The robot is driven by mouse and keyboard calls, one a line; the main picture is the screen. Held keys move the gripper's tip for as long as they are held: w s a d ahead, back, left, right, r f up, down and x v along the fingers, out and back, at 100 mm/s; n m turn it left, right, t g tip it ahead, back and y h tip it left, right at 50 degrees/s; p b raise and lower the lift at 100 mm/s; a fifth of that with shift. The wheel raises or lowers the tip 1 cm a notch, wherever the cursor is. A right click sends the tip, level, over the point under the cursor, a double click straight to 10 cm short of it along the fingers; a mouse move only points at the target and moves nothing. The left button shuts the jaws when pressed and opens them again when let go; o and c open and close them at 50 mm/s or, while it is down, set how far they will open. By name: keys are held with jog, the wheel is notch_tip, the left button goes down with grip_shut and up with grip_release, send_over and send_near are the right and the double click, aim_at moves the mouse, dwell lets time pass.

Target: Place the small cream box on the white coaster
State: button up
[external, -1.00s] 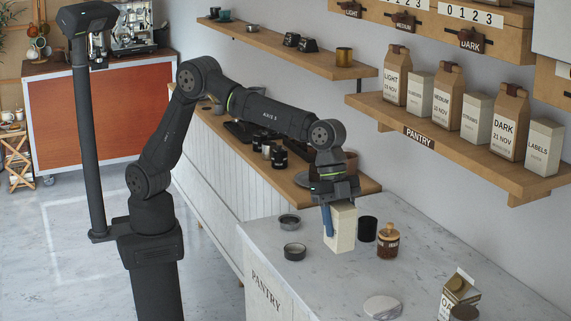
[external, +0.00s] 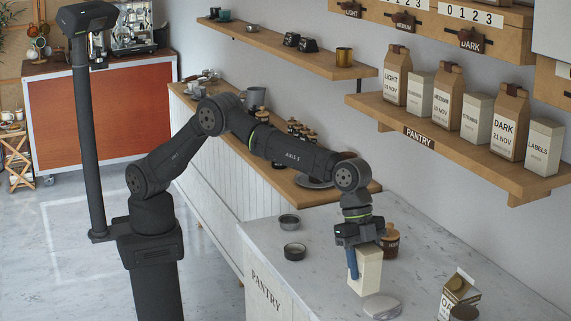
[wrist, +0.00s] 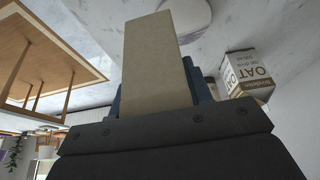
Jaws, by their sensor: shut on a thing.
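The small cream box (external: 366,270) is held upright between the fingers of my gripper (external: 364,252) over the marble counter. My gripper is shut on the box, with a blue finger along its left side. The white coaster (external: 382,307) lies on the counter just below and slightly right of the box in the external view. The box looks a little above the counter; the exact gap cannot be told. In the wrist view the cream box (wrist: 155,65) fills the middle, and the round white coaster (wrist: 192,14) shows at the top, partly hidden behind it.
An oat milk carton (external: 457,291) stands right of the coaster; it also shows in the wrist view (wrist: 246,74). An amber bottle (external: 391,242) stands behind my gripper. The pantry shelf (external: 470,148) is above.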

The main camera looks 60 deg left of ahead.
aim_at(368, 281)
jog(key=shift+w+f, duration=0.4)
jog(key=shift+w, duration=0.15)
jog(key=shift+f, duration=1.95)
jog(key=shift+f, duration=0.15)
jog(key=o, duration=1)
jog(key=shift+o, duration=0.2)
jog(key=v, duration=1.2)
jog(key=shift+d, duration=0.1)
